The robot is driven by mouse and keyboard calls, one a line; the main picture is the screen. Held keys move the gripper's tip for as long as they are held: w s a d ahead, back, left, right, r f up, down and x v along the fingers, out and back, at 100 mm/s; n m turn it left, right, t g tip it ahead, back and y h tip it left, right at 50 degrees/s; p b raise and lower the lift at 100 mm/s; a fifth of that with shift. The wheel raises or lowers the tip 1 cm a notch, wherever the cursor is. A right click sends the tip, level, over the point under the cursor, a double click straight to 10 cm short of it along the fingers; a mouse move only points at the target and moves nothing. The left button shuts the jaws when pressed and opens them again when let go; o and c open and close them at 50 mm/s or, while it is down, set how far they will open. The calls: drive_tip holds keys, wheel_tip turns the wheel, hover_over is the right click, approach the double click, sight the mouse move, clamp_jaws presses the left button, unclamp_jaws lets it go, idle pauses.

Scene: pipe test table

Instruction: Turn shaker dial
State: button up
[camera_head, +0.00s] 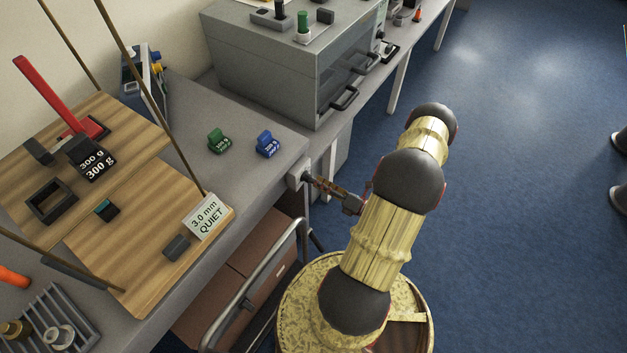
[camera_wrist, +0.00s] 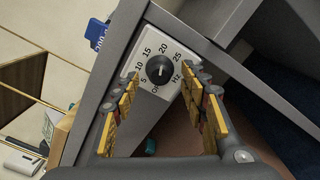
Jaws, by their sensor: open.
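The shaker dial (camera_wrist: 158,70) is a round black knob on a white plate marked Off, 5, 10, 15, 20, 25 and Hz. It sits on the front edge of the grey bench. Which mark its pointer faces is too small to tell. In the head view, the dial's pale box (camera_head: 296,177) is at the bench corner, with my gripper (camera_head: 318,183) just right of it. In the wrist view my gripper (camera_wrist: 161,76) is open and empty, its two yellow-padded fingers on either side of the knob, apart from it.
A wooden board with a "3.0 mm QUIET" sign (camera_head: 205,217) stands left on the bench (camera_head: 262,190). Green (camera_head: 219,141) and blue (camera_head: 267,144) 200 g weights lie near the dial. A grey oven-like box (camera_head: 285,65) stands behind. Blue floor is free to the right.

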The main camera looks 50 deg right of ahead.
drive_tip(key=s, duration=0.9)
drive_tip(key=shift+d, duration=0.35)
